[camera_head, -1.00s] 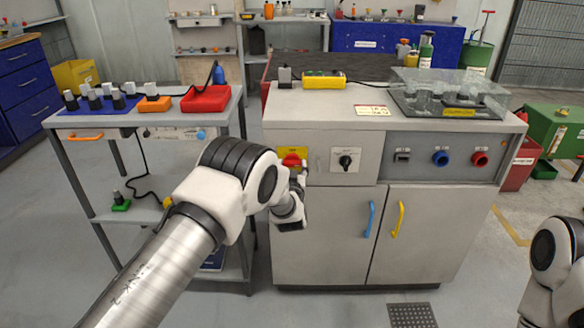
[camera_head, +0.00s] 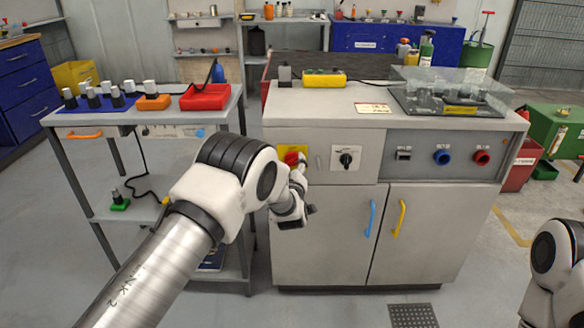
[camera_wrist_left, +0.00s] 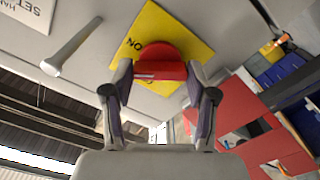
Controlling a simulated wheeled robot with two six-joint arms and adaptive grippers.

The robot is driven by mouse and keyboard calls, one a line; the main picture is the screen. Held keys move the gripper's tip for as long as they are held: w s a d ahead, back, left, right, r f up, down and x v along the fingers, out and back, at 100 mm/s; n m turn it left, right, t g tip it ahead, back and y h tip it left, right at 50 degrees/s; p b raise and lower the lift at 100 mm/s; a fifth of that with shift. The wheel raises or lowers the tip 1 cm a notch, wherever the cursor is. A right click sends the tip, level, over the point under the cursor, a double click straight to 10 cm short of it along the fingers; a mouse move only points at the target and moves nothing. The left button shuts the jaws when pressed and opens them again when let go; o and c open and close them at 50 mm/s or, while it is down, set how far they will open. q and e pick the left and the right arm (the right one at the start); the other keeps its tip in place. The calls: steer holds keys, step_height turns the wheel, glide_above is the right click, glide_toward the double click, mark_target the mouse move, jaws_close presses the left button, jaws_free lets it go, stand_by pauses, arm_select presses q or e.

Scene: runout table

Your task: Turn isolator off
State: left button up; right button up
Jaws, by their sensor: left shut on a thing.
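The isolator is a red rotary knob (camera_head: 291,158) on a yellow plate (camera_head: 284,149), on the left of the cabinet's upper front. In the left wrist view the red knob (camera_wrist_left: 160,62) stands out from the yellow plate (camera_wrist_left: 150,22), whose lettering appears turned over. My left gripper (camera_wrist_left: 160,74) has one finger on each side of the knob's grip bar and is shut on it. In the head view my left gripper (camera_head: 301,164) is small and partly covers the knob. My right gripper is out of view; only part of my right arm shows at the lower right.
A black selector switch (camera_head: 346,159) on a white plate sits right of the isolator. A pale lever (camera_wrist_left: 70,47) stands out close by. Blue (camera_head: 442,158) and red (camera_head: 481,158) knobs are further right. A trolley (camera_head: 65,132) stands left of the cabinet.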

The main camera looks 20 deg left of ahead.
arm_select(q)
steer(key=n+b, duration=0.1)
steer(key=n, duration=0.4)
steer(key=shift+f+n, duration=0.1)
steer(key=shift+n, duration=0.2)
steer(key=n+b, duration=0.1)
steer(key=n, duration=0.4)
steer(key=shift+n, duration=0.3)
steer(key=o, duration=1.2)
steer(key=shift+c, duration=0.2)
steer(key=v, duration=1.2)
